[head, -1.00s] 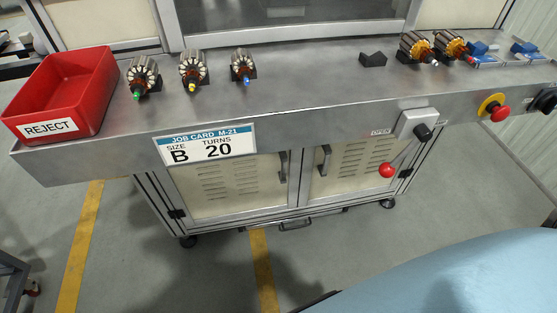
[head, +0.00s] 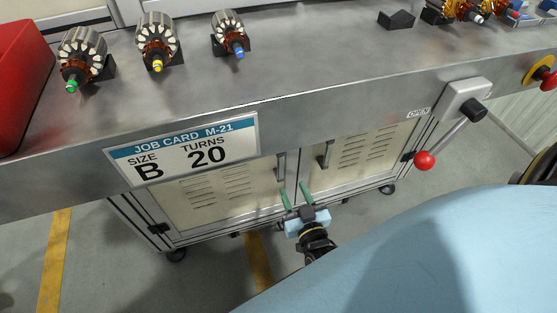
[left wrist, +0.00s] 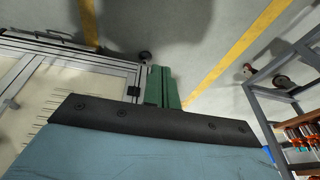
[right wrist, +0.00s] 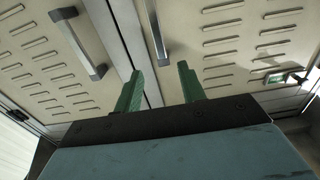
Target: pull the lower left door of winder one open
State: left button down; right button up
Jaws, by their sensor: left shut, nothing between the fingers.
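The lower left door (head: 215,200) is a cream louvred panel under the bench, and it looks closed. Its dark upright handle (head: 281,168) is near the seam with the lower right door (head: 355,160). My right gripper (head: 296,194) has its green fingers apart and empty, in front of the doors near the seam and just below the handle in the picture. In the right wrist view its fingers (right wrist: 160,85) point at the doors, with two handles beyond them and not between them. My left gripper (left wrist: 163,88) is shut and empty in the left wrist view, above the floor.
The bench top (head: 320,60) overhangs the doors and carries armatures (head: 157,45) and a red bin (head: 20,80). A job card (head: 185,150) hangs on its front. A red-knobbed lever (head: 425,160) is at the right. A rack (left wrist: 285,110) stands beside the left gripper.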

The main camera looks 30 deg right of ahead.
aim_at(281, 162)
jog(key=b+x, duration=0.2)
jog(key=x, duration=0.4)
jog(key=shift+w+f, duration=0.1)
jog(key=shift+w, duration=0.25)
jog(key=b+x, duration=0.1)
jog(key=x, duration=0.3)
jog(key=shift+w, duration=0.25)
pick_arm(q)
jog(key=w+d+r+t+h, duration=0.1)
jog(key=w+d+r+t, duration=0.3)
jog(key=w+r+t, duration=0.1)
jog(key=shift+w+r+h, duration=0.3)
jog(key=shift+w+r, duration=0.15)
jog(key=shift+r, duration=0.9)
pick_arm(e)
jog(key=shift+w+d, duration=0.15)
jog(key=shift+w, duration=0.1)
grip_shut()
